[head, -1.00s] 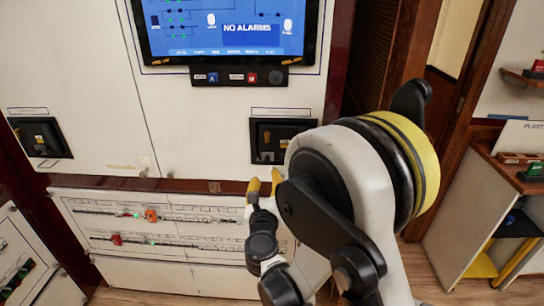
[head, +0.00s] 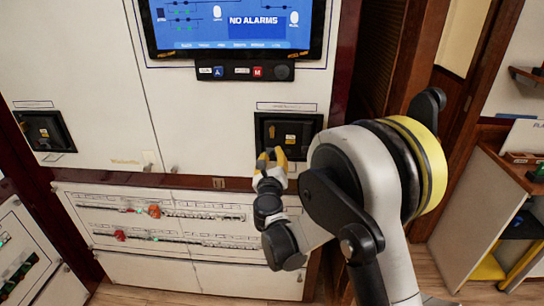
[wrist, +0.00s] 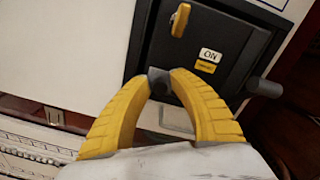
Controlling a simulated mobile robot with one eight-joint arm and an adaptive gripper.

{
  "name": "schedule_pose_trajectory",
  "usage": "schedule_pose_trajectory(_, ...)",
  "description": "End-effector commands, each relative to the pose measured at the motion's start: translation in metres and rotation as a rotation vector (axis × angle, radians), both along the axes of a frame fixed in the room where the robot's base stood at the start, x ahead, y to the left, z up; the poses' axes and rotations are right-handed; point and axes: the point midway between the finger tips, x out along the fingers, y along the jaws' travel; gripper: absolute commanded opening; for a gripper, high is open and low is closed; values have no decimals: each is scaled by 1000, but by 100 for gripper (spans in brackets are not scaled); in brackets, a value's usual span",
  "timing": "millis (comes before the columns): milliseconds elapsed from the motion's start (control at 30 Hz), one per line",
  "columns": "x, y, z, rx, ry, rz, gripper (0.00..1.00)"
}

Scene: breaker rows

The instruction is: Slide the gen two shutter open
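The right-hand black recessed unit (head: 313,124) in the white cabinet front has a yellow lever and small labels inside. I cannot read whether it is marked gen two. In the wrist view the black unit (wrist: 232,28) fills the top, with the yellow lever (wrist: 180,20) and an ON label (wrist: 210,55). My gripper (head: 272,155) has its yellow fingertips at the unit's lower left edge. In the wrist view my gripper (wrist: 162,76) has its tips close together around a small grey part at that edge. I cannot tell whether they pinch it.
A grey peg (wrist: 264,88) sticks out at the unit's right side. A similar black unit (head: 43,131) sits at the far left. A screen (head: 236,22) reading NO ALARMS is above. A white panel with breaker rows (head: 140,235) is below. A wooden door frame stands at the right.

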Motion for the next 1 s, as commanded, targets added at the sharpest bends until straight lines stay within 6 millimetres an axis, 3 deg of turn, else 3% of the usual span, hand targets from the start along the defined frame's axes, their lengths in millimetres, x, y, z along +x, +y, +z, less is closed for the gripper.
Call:
schedule_pose_trajectory(33,0,0,0,0,0,0,7)
schedule_pose_trajectory(67,0,0,0,0,0,0,0)
schedule_pose_trajectory(367,0,-2,0,0,0,0,0)
schedule_pose_trajectory(700,-2,-47,-1,0,0,-2,0)
schedule_pose_trajectory(967,-2,-49,0,0,0,-3,0)
schedule_pose_trajectory(1000,-2,-49,0,0,0,-4,25)
